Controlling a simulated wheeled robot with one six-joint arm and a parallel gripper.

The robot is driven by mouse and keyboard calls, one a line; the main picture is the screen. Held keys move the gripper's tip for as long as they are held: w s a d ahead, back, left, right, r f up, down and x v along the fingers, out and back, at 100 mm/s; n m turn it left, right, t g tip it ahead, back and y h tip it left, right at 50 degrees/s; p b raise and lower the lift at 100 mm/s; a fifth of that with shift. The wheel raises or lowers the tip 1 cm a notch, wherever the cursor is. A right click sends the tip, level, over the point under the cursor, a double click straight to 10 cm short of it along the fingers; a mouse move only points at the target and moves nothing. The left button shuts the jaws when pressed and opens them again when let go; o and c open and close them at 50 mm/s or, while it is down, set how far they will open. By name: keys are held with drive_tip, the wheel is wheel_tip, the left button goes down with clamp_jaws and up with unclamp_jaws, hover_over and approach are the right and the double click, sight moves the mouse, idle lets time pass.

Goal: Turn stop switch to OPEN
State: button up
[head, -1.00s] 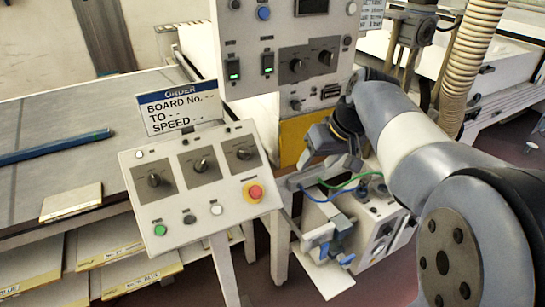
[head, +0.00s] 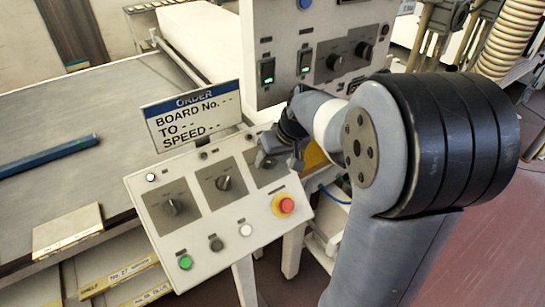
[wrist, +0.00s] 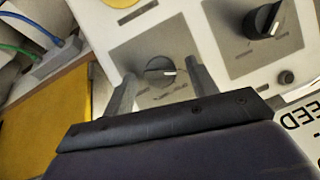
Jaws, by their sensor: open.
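The sloped control panel (head: 215,262) carries three black rotary knobs on grey plates: left (head: 173,207), middle (head: 223,183), and right, which my gripper hides in the head view. Their labels are too small to read, so I cannot tell which is the stop switch. My gripper (head: 272,160) is over the right plate. In the wrist view my gripper (wrist: 163,76) is open, its fingers on either side of the right knob (wrist: 159,66), whose white pointer mark shows. I cannot tell whether they touch it. The middle knob (wrist: 263,20) is outside the fingers.
A red emergency button (head: 286,205) in a yellow collar sits just below the right plate. Green (head: 186,262), dark and white (head: 246,230) buttons line the lower panel. An order sign (head: 195,115) stands behind the panel. An upright cabinet (head: 290,25) with lit green switches rises behind my gripper.

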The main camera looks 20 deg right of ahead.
drive_tip(key=shift+w+f, duration=0.1)
drive_tip(key=shift+f, duration=0.2)
drive_tip(key=shift+c, duration=0.4)
drive_tip(key=c, duration=0.9)
drive_tip(key=shift+o, duration=0.2)
drive_tip(key=m+y+b, duration=0.1)
drive_tip(key=m+b, duration=0.1)
drive_tip(key=m, duration=0.1)
drive_tip(key=shift+d+f+m+y, duration=0.1)
drive_tip(key=shift+f+m+y, duration=0.05)
drive_tip(key=shift+m+y, duration=0.25)
drive_tip(key=shift+m+t+y+b, duration=0.5)
drive_tip(key=shift+m+y+b, duration=0.35)
drive_tip(key=shift+m, duration=1.15)
